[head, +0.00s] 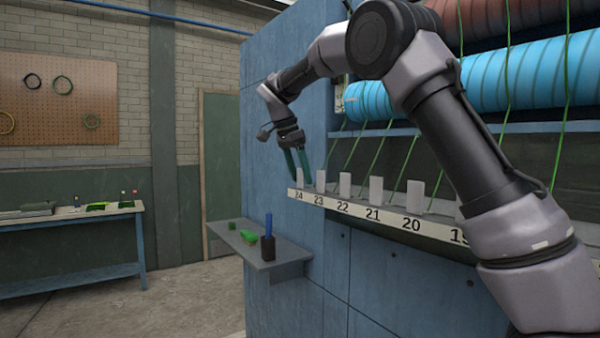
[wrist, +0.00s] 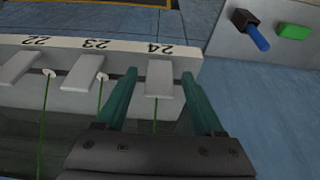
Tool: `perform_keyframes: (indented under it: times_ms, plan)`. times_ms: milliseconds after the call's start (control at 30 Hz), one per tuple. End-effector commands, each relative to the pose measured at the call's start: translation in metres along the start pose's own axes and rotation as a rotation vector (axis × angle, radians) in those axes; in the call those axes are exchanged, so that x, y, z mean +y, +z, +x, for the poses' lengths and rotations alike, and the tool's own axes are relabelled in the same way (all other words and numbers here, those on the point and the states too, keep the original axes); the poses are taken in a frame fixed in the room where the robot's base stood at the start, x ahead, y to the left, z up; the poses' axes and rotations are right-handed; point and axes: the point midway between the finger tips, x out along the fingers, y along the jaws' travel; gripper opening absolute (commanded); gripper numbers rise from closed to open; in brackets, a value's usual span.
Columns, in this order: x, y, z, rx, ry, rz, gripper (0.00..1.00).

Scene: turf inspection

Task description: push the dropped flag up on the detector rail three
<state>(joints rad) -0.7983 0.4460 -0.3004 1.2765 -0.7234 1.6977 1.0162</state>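The detector rail (head: 390,216) is a pale strip with black numbers and a row of small light-grey flags. The flags over 22 (head: 345,184), 21 (head: 376,189) and 20 (head: 414,196) look upright in the head view. My gripper (head: 298,176) is at the rail's far left end, by number 24. In the wrist view my gripper (wrist: 159,74) is open, with one teal finger on each side of the flag at 24 (wrist: 160,78), and gaps show on both sides. The flag at 23 (wrist: 89,74) is left of the fingers. I cannot tell which flag is dropped.
Green yarns (head: 401,165) run up from the rail past blue yarn rolls (head: 480,80). A grey shelf (head: 259,253) below the rail's left end holds a dark holder with a blue tool (head: 268,226) and a green item (head: 249,237). A workbench (head: 60,219) stands far left.

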Motion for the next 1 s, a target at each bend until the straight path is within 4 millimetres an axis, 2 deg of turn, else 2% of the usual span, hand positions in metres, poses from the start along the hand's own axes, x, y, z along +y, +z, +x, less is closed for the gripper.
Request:
perform_keyframes:
  times_ms: [133, 233, 500, 700, 833, 1000]
  plan:
    - [0.0, 0.0, -0.003, 0.0, 0.0, 0.001, 0.7]
    - [-0.001, 0.0, -0.015, 0.0, -0.001, 0.0, 0.7]
    - [-0.001, 0.0, -0.069, 0.001, -0.003, 0.001, 0.7]
    - [-0.001, 0.0, -0.099, 0.001, -0.001, -0.001, 0.7]
    - [-0.001, 0.0, -0.108, 0.001, -0.001, 0.0, 0.7]
    - [-0.001, 0.0, -0.11, 0.0, 0.0, 0.0, 0.7]
